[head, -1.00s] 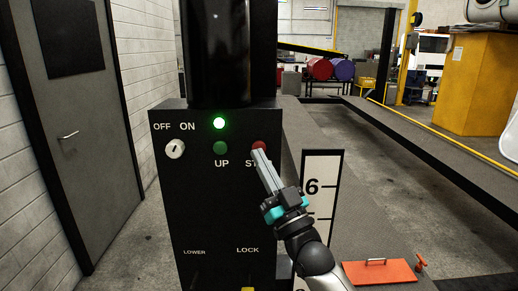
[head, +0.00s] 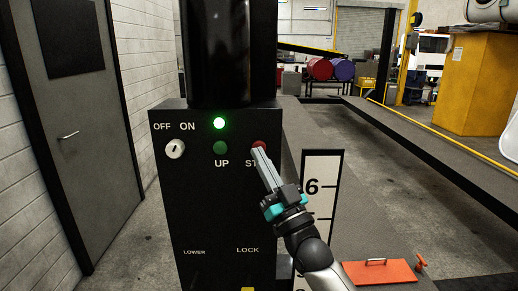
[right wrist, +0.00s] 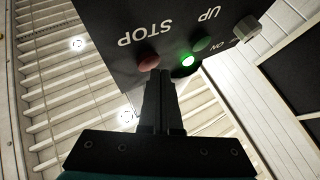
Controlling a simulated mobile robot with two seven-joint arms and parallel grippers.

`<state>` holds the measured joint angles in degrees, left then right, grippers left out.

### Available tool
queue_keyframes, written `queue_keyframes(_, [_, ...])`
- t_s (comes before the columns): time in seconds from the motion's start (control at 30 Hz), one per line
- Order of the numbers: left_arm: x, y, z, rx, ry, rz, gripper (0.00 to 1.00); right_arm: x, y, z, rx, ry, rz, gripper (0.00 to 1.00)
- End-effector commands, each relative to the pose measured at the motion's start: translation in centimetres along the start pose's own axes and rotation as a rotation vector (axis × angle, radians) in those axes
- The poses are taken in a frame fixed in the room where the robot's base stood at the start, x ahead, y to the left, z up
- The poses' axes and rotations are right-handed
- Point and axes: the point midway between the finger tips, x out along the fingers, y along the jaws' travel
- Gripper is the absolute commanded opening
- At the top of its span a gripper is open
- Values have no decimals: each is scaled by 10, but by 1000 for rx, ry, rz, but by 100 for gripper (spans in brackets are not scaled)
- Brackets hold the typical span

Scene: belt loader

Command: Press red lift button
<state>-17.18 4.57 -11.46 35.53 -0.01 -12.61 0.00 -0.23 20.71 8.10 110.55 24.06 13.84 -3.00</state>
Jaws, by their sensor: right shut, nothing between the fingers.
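The red button (head: 258,145) sits on the upper right of the black control box (head: 215,225), above a label partly hidden by my gripper. My right gripper (head: 258,154) is shut and empty, with its fingertips at the lower edge of the red button. In the right wrist view, the red button (right wrist: 148,61) shows beside the word STOP, and the shut fingertips (right wrist: 160,76) overlap its edge. I cannot tell whether they touch it. My left gripper is not in view.
A green UP button (head: 220,147), a lit green lamp (head: 219,123) and an OFF/ON key switch (head: 174,148) are left of the red button. A height scale marked 6 (head: 320,200) stands right of the box. An orange plate (head: 378,273) lies at lower right.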

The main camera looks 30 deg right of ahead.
Motion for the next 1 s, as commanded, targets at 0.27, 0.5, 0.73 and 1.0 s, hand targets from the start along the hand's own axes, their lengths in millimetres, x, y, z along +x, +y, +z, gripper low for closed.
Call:
queue_keyframes(0.27, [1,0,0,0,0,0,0,2,1,1,-1,0,0,0])
queue_keyframes(0.5, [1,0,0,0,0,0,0,4,2,3,-1,0,-1,0])
queue_keyframes(0.73, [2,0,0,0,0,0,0,6,4,4,-1,0,-1,0])
queue_keyframes(1.0, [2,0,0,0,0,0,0,7,5,5,0,0,0,0])
